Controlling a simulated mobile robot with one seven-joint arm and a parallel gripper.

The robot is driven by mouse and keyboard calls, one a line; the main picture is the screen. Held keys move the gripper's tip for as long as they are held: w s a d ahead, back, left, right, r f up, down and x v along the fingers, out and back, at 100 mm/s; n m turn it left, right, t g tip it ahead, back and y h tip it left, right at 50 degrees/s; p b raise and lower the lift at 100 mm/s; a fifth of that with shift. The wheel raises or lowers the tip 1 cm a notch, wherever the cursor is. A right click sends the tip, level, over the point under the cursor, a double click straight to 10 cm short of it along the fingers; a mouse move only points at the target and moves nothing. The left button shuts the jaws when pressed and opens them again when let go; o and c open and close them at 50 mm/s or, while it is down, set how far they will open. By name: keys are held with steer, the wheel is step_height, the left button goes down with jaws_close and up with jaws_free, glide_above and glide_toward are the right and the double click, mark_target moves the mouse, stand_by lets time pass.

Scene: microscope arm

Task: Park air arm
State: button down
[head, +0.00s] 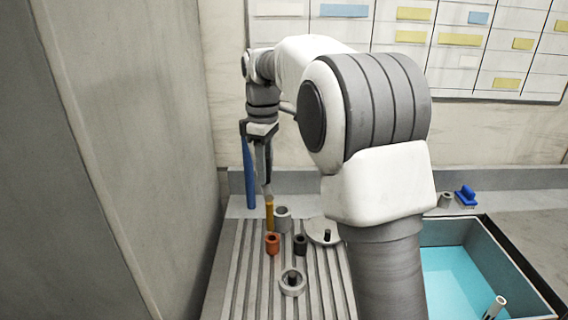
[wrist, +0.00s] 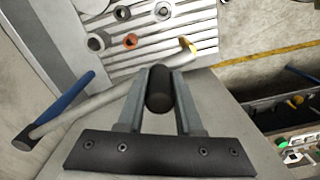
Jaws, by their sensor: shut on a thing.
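The air arm appears in the wrist view as a long grey tube (wrist: 105,96) running from beside a blue post (wrist: 72,92) to a yellow tip (wrist: 188,46). In the head view the blue post (head: 249,172) stands upright at the back left, and the yellow tip (head: 269,215) hangs over the ribbed plate. My gripper (head: 265,185) is just above that tip, pointing down. In the wrist view my gripper (wrist: 160,85) is shut on a black round grip (wrist: 159,95) between its fingers. How the grip joins the tube is hidden.
The ribbed plate (head: 240,275) carries an orange ring (head: 272,243), a dark ring (head: 300,244), a grey ring (head: 283,219) and pegged discs. A teal-lined bin (head: 450,275) and a blue clip (head: 466,195) are at right. A grey wall (head: 110,150) closes the left side.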

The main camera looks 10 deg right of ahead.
steer(key=a+m+p, duration=0.1)
steer(key=a+p, duration=0.1)
steer(key=a, duration=0.7)
steer(key=shift+w+p, duration=0.35)
steer(key=shift+w, duration=0.05)
steer(key=c, duration=0.6)
jaws_free()
steer(key=shift+a, duration=0.1)
steer(key=shift+r, duration=0.1)
step_height(320, 180, up, 17)
steer(key=shift+r+p, duration=0.15)
steer(key=shift+p, duration=0.85)
steer(key=shift+s+d, duration=0.1)
steer(key=shift+d, duration=0.1)
